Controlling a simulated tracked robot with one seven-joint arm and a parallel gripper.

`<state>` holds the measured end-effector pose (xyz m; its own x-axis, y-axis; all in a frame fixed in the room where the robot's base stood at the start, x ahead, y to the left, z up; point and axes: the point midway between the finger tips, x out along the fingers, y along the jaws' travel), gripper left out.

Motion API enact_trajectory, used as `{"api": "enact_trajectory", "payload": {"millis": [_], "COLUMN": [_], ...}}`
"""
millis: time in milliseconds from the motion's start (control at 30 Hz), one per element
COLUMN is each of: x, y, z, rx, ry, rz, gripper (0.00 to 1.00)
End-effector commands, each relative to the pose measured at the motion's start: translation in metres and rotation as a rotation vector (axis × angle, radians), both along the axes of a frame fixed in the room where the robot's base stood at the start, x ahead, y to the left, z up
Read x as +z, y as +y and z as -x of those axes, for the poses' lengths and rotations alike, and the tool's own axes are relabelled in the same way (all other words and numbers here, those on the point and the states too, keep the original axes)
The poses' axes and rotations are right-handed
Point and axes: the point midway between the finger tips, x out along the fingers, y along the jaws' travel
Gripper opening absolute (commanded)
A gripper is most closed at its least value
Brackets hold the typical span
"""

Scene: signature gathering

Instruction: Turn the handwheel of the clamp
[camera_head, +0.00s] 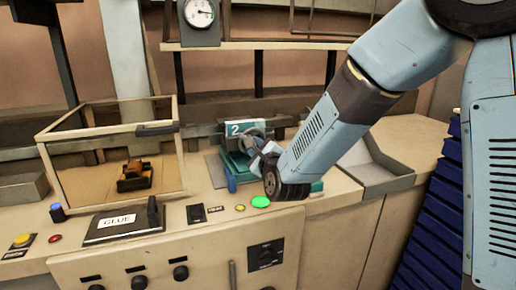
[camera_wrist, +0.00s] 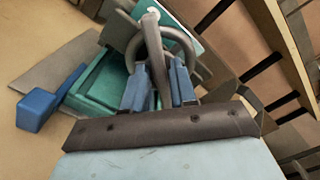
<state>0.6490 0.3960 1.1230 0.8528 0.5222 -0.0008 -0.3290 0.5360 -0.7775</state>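The clamp (camera_head: 238,165) is a teal block with a numbered plate "2" (camera_head: 236,128), standing on the bench. Its handwheel (camera_head: 254,137) is a grey ring facing my arm. In the wrist view the handwheel (camera_wrist: 181,38) arches above my fingers, and a grey bar of it passes between them. My gripper (camera_wrist: 158,75) has two blue fingers, one close on each side of this bar, with little or no gap showing. In the head view my gripper (camera_head: 262,150) is at the wheel, partly hidden by my own wrist. A blue handle (camera_wrist: 38,108) sticks out at the clamp's left.
A glass case (camera_head: 110,165) with a brown object inside stands at the left. A GLUE pad (camera_head: 118,222), buttons and a green disc (camera_head: 261,201) lie along the bench front. A grey tray (camera_head: 375,172) is at the right. A gauge (camera_head: 199,14) hangs above.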

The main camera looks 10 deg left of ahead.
Motion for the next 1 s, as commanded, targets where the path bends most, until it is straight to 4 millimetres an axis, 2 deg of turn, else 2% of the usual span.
{"api": "enact_trajectory", "payload": {"millis": [33,267,400,433,667,1000], "x": [0.0,-0.0001,-0.0001,0.0001,-0.0004,-0.0008], "y": [0.0003,0.0007,0.0009,-0.0077,-0.0007,0.0012], "z": [0.0002,0.0005,0.0007,0.0001,-0.0002,0.0004], "rx": [0.0,0.001,0.001,-0.002,-0.001,0.0], "ry": [0.0,0.0,0.0,0.0,-0.01,-0.108], "rz": [0.0,0.0,0.0,0.001,0.017,0.177], "gripper": [0.21,0.0,0.0,0.0,0.0,0.0]}}
